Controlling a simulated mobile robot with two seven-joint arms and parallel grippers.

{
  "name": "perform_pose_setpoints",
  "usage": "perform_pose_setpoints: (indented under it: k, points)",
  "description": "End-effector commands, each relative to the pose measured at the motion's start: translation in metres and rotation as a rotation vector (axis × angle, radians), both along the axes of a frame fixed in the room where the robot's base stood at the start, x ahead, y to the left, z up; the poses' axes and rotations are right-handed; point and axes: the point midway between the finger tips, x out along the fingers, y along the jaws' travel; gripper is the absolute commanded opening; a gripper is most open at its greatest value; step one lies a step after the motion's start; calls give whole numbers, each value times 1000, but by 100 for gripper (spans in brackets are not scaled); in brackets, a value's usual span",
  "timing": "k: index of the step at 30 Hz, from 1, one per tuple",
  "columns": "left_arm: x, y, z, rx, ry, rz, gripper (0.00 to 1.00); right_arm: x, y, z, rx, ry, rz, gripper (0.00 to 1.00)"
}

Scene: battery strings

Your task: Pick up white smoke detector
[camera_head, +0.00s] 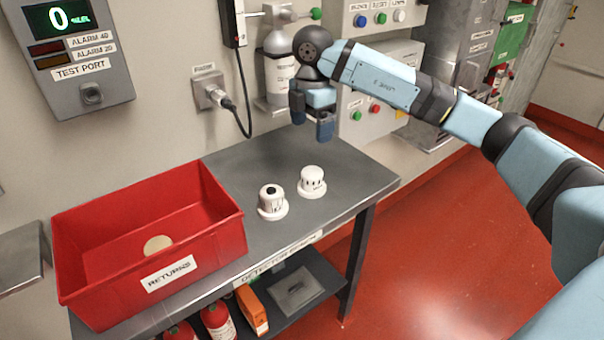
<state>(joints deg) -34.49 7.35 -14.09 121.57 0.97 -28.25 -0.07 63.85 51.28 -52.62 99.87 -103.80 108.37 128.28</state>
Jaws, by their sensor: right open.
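Two small white detectors stand on the grey bench (235,165). The right one (312,182) is white with a ring of dark slots round its side and a wide base. The left one (272,203) is white with a dark spot on top and dark marks on its side. I cannot tell for sure from their labels which is the smoke detector. My right gripper (311,118) is open and empty, pointing down above the back of the bench. It is above and behind the right detector, apart from it. My left gripper is not in view.
A red bin (207,255) labelled RETURNS stands on the bench's left, with a cream disc (158,244) inside. A gas cylinder (279,65), a socket with a cable (212,93) and control boxes are at the wall behind. Red extinguishers (218,320) sit on the lower shelf.

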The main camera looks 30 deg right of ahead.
Motion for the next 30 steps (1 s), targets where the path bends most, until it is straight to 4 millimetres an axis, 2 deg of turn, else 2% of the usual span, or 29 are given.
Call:
perform_pose_setpoints:
  k: [6,12,20,30]
  points:
    - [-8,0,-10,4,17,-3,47,-1,0,-42,0,5,0,86]
    - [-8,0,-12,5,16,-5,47,-1,0,-74,1,3,1,86]
    - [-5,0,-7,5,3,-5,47,-2,0,-89,1,1,1,86]
    - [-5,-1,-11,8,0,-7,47,-6,1,-133,1,1,1,86]
